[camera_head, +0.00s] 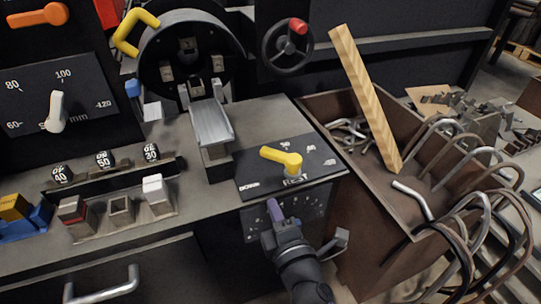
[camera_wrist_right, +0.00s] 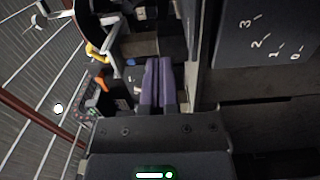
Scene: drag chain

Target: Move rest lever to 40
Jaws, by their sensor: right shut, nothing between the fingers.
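The yellow rest lever (camera_head: 285,160) sits on a dark plate (camera_head: 318,163) marked REST at the right end of the grey bench. Its handle points to the left in the picture. A 50 mark shows near the plate's far edge; the other marks are too small to read surely. My right gripper (camera_head: 273,208) is in front of the bench edge, below and apart from the lever. Its purple fingers are shut and empty, also seen in the wrist view (camera_wrist_right: 157,82). My left gripper is not in view.
A dial panel marked 0 to 3 (camera_wrist_right: 262,28) is right of the fingers in the wrist view. A brown bin (camera_head: 345,208) with bent tubes and a wooden bar (camera_head: 365,97) stands right of the lever. A metal chute (camera_head: 210,122) is at its left.

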